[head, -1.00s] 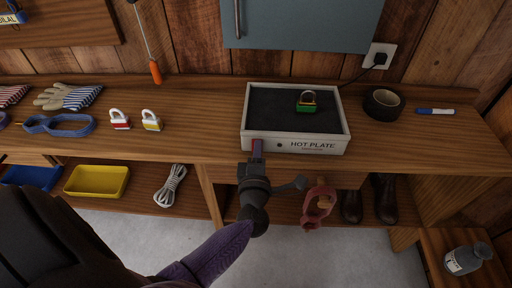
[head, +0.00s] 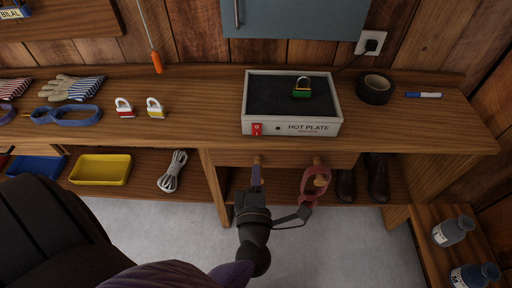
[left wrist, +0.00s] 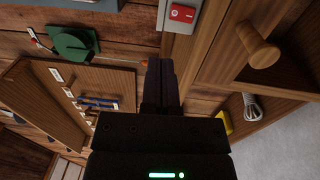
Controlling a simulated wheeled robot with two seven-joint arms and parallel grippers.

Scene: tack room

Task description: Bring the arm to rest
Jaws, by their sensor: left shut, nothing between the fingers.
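My left gripper (head: 256,176) is shut and empty, in front of the shelf edge, below the hot plate (head: 338,126). Its dark fingers also show in the left wrist view (left wrist: 161,82), pointing up the picture. The hot plate stands on the shelf, with a red switch (head: 257,129) at its front left corner; the switch is near the fingertips in the left wrist view (left wrist: 182,13). The fingers are apart from it. My right gripper is in neither view.
A wooden knob (left wrist: 258,47) and a red strap (head: 315,183) are close right of my gripper. Bottles (head: 453,231) stand at lower right.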

